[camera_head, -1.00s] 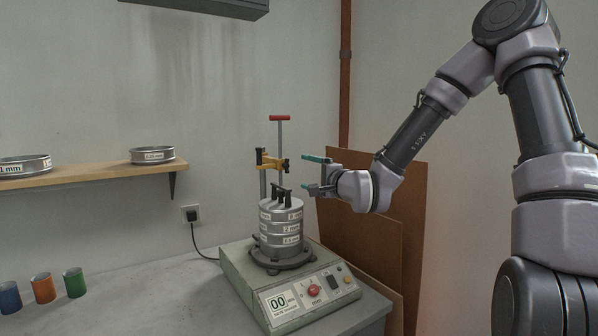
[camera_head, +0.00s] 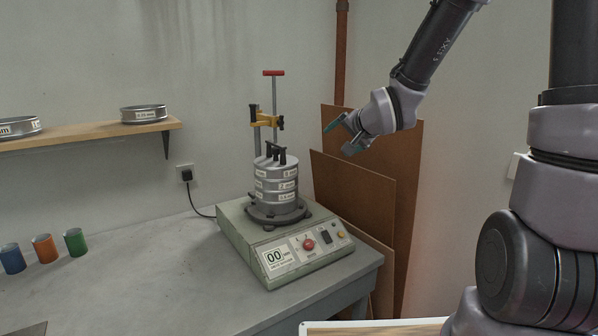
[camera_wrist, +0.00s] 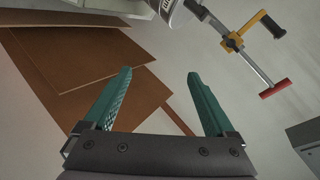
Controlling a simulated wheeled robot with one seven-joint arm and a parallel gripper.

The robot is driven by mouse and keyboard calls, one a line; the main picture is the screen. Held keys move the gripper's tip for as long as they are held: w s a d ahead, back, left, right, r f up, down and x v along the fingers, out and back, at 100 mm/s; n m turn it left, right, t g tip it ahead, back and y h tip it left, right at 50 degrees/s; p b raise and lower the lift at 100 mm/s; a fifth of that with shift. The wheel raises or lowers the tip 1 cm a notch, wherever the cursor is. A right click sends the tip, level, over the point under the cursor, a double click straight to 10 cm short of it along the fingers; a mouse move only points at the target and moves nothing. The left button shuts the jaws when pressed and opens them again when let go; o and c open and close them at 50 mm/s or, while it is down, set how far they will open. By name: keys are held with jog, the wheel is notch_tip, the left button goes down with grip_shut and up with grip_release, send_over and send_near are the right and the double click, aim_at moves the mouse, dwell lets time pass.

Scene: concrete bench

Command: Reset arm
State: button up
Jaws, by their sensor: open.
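My gripper (camera_head: 338,136) is open and empty, with teal fingers. In the head view it is in the air to the right of the sieve shaker and apart from it, in front of brown boards. The wrist view shows both fingers of my gripper (camera_wrist: 160,95) spread, with nothing between them. The sieve shaker (camera_head: 290,245) stands on the bench with a stack of sieves (camera_head: 276,184) on it. A yellow clamp (camera_head: 265,118) on a rod with a red top handle (camera_head: 273,73) rises behind the stack; the clamp also shows in the wrist view (camera_wrist: 233,41).
Brown boards (camera_head: 352,195) lean against the wall right of the bench (camera_head: 150,265). A shelf (camera_head: 85,134) holds sieves (camera_head: 143,114). Blue (camera_head: 12,258), orange (camera_head: 45,248) and green (camera_head: 75,242) cups stand at the bench's left. The bench between cups and shaker is clear.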

jog(key=s+d+r+n+g+h, duration=0.15)
jog(key=s+d+r+h, duration=0.25)
jog(key=s+d+r, duration=0.45)
jog(key=s+d+r+g+y, duration=0.1)
jog(key=s+d, duration=0.1)
jog(key=s, duration=0.5)
jog(key=s+d+r+n+g, duration=0.1)
jog(key=s+d+g, duration=0.1)
jog(key=s, duration=0.6)
jog(key=shift+s+d+y, duration=0.3)
jog(key=shift+d+y, duration=0.1)
jog(key=shift+d, duration=0.1)
